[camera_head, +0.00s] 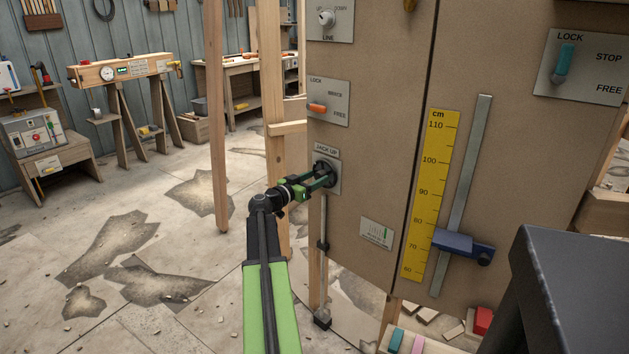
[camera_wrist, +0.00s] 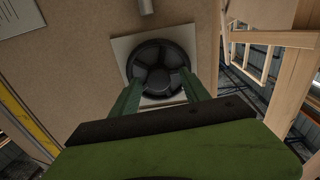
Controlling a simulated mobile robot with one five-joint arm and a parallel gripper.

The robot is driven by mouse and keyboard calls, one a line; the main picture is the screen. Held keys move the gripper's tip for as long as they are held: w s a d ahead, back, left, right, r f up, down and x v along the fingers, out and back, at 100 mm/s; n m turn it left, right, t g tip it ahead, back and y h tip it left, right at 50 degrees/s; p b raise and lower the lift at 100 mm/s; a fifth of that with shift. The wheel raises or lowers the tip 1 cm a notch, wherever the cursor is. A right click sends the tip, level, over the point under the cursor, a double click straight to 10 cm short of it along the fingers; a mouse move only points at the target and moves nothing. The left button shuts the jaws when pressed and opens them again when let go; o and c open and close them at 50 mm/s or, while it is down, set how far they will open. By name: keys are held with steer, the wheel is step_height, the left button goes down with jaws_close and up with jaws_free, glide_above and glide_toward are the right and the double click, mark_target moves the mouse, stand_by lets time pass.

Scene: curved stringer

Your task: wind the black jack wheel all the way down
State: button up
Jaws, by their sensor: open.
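The black jack wheel (camera_head: 328,167) sits on a grey plate labelled JACK UP on the brown panel. In the wrist view the wheel (camera_wrist: 161,66) is round with spokes, on a pale square plate. My gripper (camera_head: 320,177) is at the wheel, coming from the lower left. In the wrist view its two green fingers (camera_wrist: 160,82) are spread, with tips over the left and right parts of the wheel. I cannot tell whether they touch the rim. A thin metal jack rod (camera_head: 323,225) runs down below the wheel to a dark foot (camera_head: 322,318) near the floor.
Above the wheel is an orange lever (camera_head: 318,108) on a LOCK/FREE plate. To the right are a yellow cm scale (camera_head: 430,195) and a blue slider (camera_head: 460,243) on a metal rail. A wooden post (camera_head: 216,120) stands left of my arm. Floor further left is open but cracked.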

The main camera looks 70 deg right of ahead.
steer(key=shift+c, duration=0.4)
jaws_close()
steer(key=shift+s+a, duration=0.15)
steer(key=shift+a, duration=0.05)
steer(key=shift+d, duration=0.15)
steer(key=shift+n, duration=0.5)
steer(key=n, duration=0.6)
steer(key=shift+w+d, duration=0.1)
steer(key=shift+w, duration=0.15)
